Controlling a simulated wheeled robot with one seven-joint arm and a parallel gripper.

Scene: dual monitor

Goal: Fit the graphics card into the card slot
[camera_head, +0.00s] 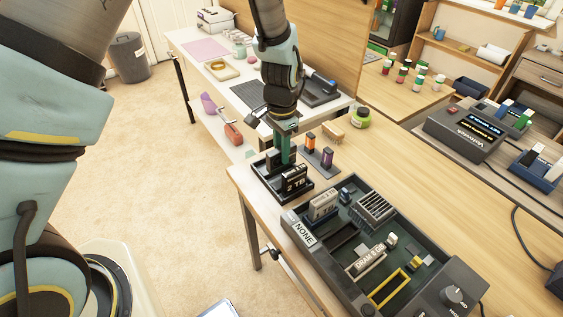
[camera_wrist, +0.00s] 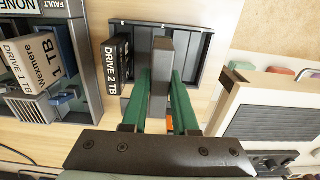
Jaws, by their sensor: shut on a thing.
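My gripper (camera_head: 284,150) points down over the black parts tray (camera_head: 262,188). In the wrist view its green fingers (camera_wrist: 172,105) are shut on a dark grey block (camera_wrist: 161,70), which may be the graphics card; no label shows on it. The block is in or just over the tray; I cannot tell if it touches the tray floor. A black drive marked 2 TB (camera_head: 295,179) stands beside it in the tray. The open computer case (camera_head: 327,262) lies to the right, with a yellow-framed opening (camera_head: 388,287) that may be the card slot.
The case also holds a white 1 TB drive (camera_head: 323,205), a finned block (camera_head: 374,208) and a DRAM module (camera_head: 368,260). A holder with coloured pieces (camera_head: 319,152) stands behind the tray. Bare table (camera_head: 440,215) lies behind the case.

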